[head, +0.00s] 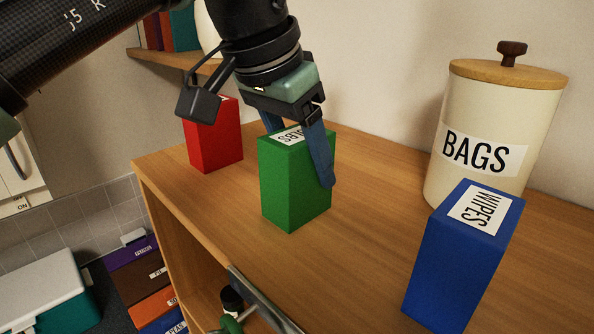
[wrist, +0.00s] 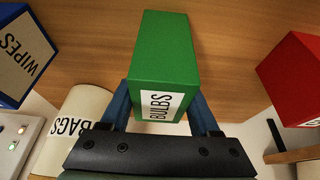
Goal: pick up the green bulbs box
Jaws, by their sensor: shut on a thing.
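The green bulbs box (head: 290,185) stands upright on the wooden cabinet top in the head view, with its white label on the top face. My gripper (head: 300,160) reaches down from above with its blue fingers on either side of the box, shut on it. In the wrist view the green box (wrist: 165,55) sits between the two blue fingers (wrist: 160,105), with the BULBS label facing the camera. In the head view the far finger is partly hidden behind the box. I cannot tell a gap between the box and the surface.
A red box (head: 213,138) stands behind on the left. A blue wipes box (head: 462,255) and a cream bags canister (head: 485,130) stand on the right. The wooden top (head: 365,215) is clear between the green and blue boxes. A shelf (head: 165,62) hangs at the back left.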

